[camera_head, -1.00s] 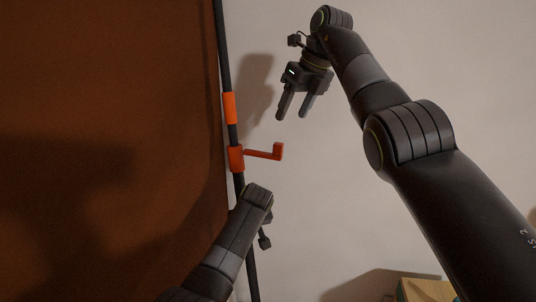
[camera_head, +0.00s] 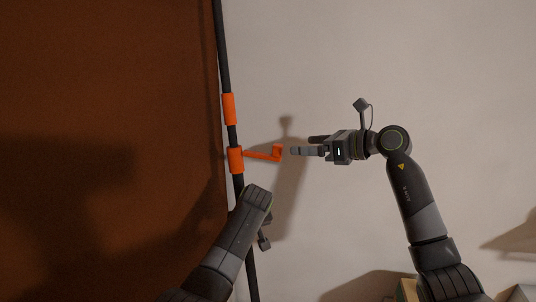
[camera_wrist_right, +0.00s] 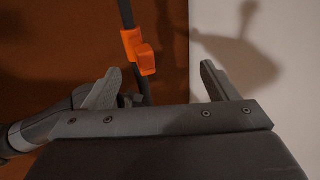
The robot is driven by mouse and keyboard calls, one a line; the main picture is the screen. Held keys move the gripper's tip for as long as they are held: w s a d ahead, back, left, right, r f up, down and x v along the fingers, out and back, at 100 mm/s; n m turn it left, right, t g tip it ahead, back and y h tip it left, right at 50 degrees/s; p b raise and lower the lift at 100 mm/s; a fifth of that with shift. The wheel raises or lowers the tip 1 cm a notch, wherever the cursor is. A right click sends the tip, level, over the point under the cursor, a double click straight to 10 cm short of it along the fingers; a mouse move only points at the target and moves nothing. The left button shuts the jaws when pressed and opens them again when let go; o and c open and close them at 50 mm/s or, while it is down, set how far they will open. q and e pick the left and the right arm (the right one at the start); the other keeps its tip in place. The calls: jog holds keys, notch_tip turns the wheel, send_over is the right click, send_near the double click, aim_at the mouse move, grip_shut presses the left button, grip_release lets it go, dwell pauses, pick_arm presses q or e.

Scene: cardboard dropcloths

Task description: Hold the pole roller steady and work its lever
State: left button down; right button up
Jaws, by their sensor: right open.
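The pole roller is a dark upright pole (camera_head: 223,60) with an orange band (camera_head: 229,108) and an orange collar (camera_head: 235,160). An orange lever (camera_head: 262,155) sticks out to the right from the collar and ends in an upturned block (camera_head: 277,152). My right gripper (camera_head: 302,145) is open and empty, pointing left just right of that block. In the right wrist view, the orange block (camera_wrist_right: 146,60) shows beyond and between the spread fingers (camera_wrist_right: 160,85). My left arm crosses the pole below the collar; its wrist hides its fingers, so their hold on the pole cannot be told.
A large brown sheet (camera_head: 100,80) fills the left side, along the pole. A pale wall or floor surface (camera_head: 430,60) lies to the right and is clear around the right gripper. A box (camera_head: 408,290) shows at the bottom edge, partly behind my right arm.

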aim_at(282, 148)
jog(key=shift+y, duration=0.5)
jog(key=shift+s+a+f+x, duration=0.15)
jog(key=shift+s+x, duration=0.15)
jog(key=shift+x, duration=1.1)
jog(key=shift+s+a+f+x, duration=0.1)
jog(key=shift+s+a+x, duration=0.15)
jog(key=shift+x, duration=1.2)
jog(key=shift+s+a+x, duration=0.1)
jog(key=shift+s+x, duration=0.2)
jog(key=shift+x, duration=1.1)
